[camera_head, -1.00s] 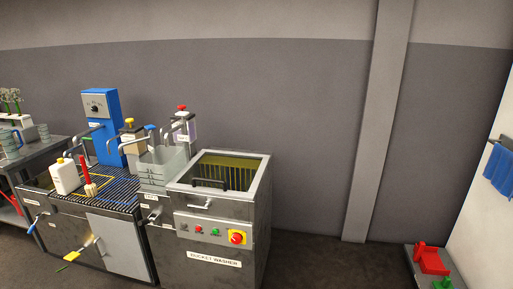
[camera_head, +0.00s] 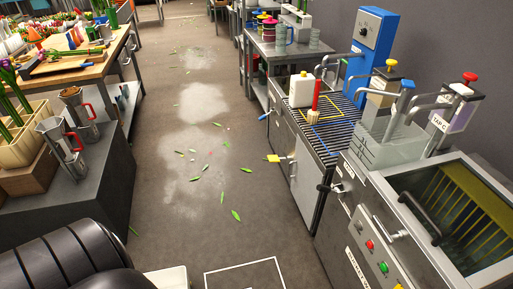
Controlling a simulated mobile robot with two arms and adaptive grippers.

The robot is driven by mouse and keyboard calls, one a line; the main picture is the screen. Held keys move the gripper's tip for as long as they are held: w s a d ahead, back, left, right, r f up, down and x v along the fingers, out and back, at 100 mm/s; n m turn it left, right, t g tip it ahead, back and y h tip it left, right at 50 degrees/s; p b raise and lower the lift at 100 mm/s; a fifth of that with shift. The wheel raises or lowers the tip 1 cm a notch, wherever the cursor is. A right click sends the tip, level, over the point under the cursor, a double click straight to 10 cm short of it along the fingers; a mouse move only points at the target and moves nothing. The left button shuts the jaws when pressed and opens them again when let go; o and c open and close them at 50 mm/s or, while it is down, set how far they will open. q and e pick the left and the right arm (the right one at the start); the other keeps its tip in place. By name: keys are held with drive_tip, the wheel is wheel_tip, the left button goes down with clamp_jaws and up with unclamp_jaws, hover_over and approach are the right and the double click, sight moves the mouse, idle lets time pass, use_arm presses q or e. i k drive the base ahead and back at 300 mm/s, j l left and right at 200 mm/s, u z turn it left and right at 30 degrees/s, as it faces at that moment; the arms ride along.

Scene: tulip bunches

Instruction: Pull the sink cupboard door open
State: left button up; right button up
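The sink unit with a slatted black top (camera_head: 325,122) stands on the right side of the aisle. Its pale grey cupboard door (camera_head: 306,186) is on the aisle-facing front, seen at a steep angle, and looks closed. A small handle (camera_head: 292,166) shows at the door's far edge, near a yellow tag (camera_head: 273,158). Neither gripper is in view. A black ribbed part of my own arm shows at the lower left, well apart from the door.
The bucket washer (camera_head: 375,245) stands at the near right. A grey bench with metal jugs (camera_head: 66,148) is at left. The aisle floor (camera_head: 190,215) between is clear except for scattered leaves, pale patches and a white floor outline (camera_head: 247,272).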

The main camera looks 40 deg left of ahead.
sight(306, 175)
drive_tip(key=i+j+u, duration=0.15)
drive_tip(key=i+u, duration=0.7)
drive_tip(key=i+j+z, duration=0.35)
drive_tip(key=i+j, duration=0.55)
drive_tip(key=i, duration=0.1)
